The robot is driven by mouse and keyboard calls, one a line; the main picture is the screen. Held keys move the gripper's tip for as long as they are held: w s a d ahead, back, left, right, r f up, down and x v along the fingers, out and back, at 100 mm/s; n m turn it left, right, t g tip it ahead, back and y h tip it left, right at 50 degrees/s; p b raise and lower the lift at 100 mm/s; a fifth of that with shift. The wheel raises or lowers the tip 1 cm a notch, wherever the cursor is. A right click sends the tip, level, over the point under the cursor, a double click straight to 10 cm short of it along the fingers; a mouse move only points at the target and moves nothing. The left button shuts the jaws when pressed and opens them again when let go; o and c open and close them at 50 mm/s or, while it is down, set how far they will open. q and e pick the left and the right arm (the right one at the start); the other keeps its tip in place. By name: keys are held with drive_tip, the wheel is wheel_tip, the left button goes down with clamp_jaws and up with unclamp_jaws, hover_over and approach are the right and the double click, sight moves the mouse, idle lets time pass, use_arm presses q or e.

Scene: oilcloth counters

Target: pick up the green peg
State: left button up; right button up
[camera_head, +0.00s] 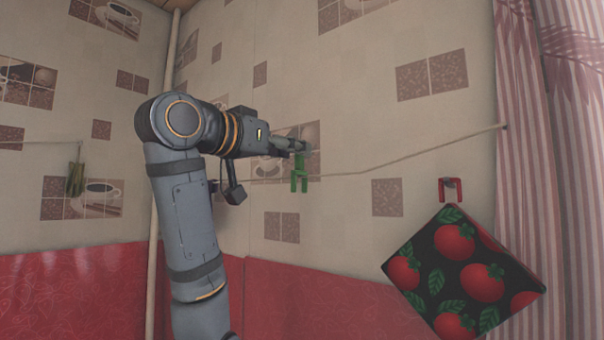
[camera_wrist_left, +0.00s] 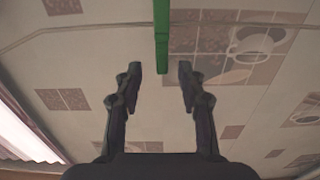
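The green peg (camera_head: 299,180) hangs on the line on the tiled wall in the head view, its two legs pointing down. In the left wrist view the green peg (camera_wrist_left: 161,38) is a narrow upright strip coming down from the top edge. My left gripper (camera_head: 303,147) is at the peg's upper part in the head view. In the left wrist view my left gripper (camera_wrist_left: 160,75) is open, with the peg's lower end between its fingertips in the picture and a gap on both sides. My right gripper is out of view.
A thin line (camera_head: 420,154) runs along the wall. A red peg (camera_head: 449,188) at the right holds a black cloth with tomatoes (camera_head: 433,268). An olive bundle (camera_head: 75,179) hangs at the left. A pink striped curtain (camera_head: 540,130) is at the far right.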

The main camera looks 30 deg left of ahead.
use_arm(q)
drive_tip(key=shift+w+r+p, duration=0.2)
drive_tip(key=shift+w+p, duration=0.3)
drive_tip(key=shift+w, duration=0.05)
drive_tip(key=shift+w+r+p, duration=0.2)
drive_tip(key=shift+w+p, duration=0.25)
drive_tip(key=shift+w, duration=0.05)
drive_tip(key=shift+w+f, duration=0.25)
drive_tip(key=shift+w, duration=0.6)
drive_tip(key=shift+c, duration=0.2)
drive_tip(key=shift+s, duration=0.25)
drive_tip(key=c, duration=0.7)
clamp_jaws()
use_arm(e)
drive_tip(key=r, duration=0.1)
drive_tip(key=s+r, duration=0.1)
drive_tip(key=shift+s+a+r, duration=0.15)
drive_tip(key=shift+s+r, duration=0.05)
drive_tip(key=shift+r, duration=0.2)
use_arm(q)
drive_tip(key=shift+w, duration=0.1)
